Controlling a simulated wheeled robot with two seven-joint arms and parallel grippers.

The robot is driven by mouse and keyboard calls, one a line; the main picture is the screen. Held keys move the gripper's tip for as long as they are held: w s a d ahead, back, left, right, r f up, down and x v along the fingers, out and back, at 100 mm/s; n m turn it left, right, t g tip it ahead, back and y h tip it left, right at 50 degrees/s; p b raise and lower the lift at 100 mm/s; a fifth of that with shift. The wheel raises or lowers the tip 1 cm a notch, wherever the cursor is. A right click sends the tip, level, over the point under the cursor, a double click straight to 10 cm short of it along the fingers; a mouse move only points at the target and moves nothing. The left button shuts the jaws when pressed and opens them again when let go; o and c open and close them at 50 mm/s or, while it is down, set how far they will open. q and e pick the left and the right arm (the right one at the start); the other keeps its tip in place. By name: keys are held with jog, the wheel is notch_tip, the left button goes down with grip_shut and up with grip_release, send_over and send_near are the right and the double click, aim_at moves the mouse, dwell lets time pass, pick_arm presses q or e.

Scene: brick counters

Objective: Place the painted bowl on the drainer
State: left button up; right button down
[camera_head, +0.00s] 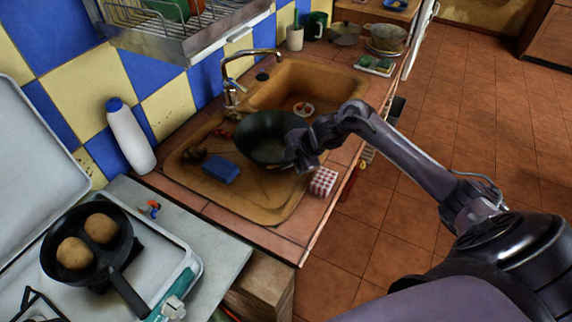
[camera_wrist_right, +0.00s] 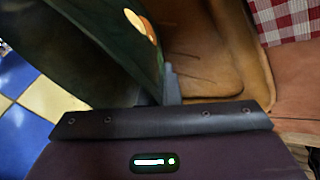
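The painted bowl (camera_head: 262,138) is dark green in the head view, above the ribbed part of the sink. In the right wrist view the bowl (camera_wrist_right: 75,45) is large and close, with an orange and white patch. My right gripper (camera_head: 297,150) is at the bowl's right rim and appears shut on it; one finger (camera_wrist_right: 172,85) shows against the bowl wall. The bowl looks tilted and hides part of the sink. The drainer (camera_head: 205,22) is a wire rack on the wall at top left, holding a green dish and a reddish one. My left gripper is out of view.
A tap (camera_head: 232,92) stands behind the sink, below the drainer. A blue sponge (camera_head: 221,171), a white bottle (camera_head: 130,138) and a red checked box (camera_head: 323,181) are nearby. A pan with potatoes (camera_head: 66,236) sits at lower left. Pots (camera_head: 386,38) stand at the far end.

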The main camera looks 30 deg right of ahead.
jog(key=shift+w+f, duration=0.1)
jog(key=shift+f, duration=0.7)
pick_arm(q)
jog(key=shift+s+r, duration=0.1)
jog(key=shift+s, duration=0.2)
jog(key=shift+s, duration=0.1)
pick_arm(e)
jog(key=shift+f, duration=0.1)
jog(key=c, duration=1.6)
grip_release()
jog(key=shift+f, duration=0.1)
jog(key=shift+c, duration=0.2)
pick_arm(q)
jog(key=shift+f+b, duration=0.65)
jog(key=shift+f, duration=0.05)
pick_arm(e)
jog(key=v, duration=1.2)
